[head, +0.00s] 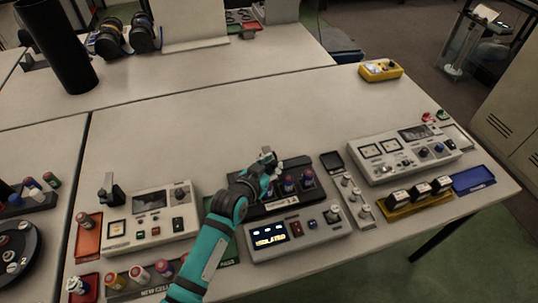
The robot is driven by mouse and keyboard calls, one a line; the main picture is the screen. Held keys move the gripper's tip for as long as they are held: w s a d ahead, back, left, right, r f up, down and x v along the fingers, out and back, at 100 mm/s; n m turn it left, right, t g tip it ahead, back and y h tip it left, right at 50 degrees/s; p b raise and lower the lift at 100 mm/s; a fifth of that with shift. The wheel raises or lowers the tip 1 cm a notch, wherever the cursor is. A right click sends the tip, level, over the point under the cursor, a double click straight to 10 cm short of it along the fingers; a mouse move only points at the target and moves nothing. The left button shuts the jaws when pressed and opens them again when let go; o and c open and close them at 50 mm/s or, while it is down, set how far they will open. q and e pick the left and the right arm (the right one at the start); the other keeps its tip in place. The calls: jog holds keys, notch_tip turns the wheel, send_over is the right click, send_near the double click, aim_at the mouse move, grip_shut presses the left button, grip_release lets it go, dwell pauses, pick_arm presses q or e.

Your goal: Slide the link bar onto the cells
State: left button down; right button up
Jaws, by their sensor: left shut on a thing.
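Several dark cells with reddish tops (289,185) stand upright in a black holder (262,209) at the middle of the table. My left gripper (270,166) is at the back left of these cells, close above the holder. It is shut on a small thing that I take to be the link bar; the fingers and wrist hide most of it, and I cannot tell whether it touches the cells. My teal left arm hides the left end of the holder. My right gripper is not in view.
A grey box with a lit screen (270,238) stands in front of the holder. Meter boxes stand left (150,217) and right (404,153). A yellow tray with black blocks (420,204) and a blue tray (473,181) lie at right. The table behind the holder is clear.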

pick_arm(q)
jog(key=s, duration=0.2)
jog(key=s+d+p, duration=0.1)
jog(key=shift+s+d+f, duration=0.1)
jog(key=shift+s+f, duration=0.05)
jog(key=shift+s, duration=0.25)
jog(key=c, duration=1.4)
grip_release()
jog(key=shift+c, duration=0.2)
jog(key=shift+o, duration=1.3)
jog(key=shift+s, duration=0.15)
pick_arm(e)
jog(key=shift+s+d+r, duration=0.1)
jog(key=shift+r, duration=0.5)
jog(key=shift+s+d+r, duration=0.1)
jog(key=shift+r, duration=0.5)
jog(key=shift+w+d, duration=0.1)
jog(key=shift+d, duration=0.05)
pick_arm(q)
jog(key=v, duration=1.2)
jog(key=shift+r, duration=0.25)
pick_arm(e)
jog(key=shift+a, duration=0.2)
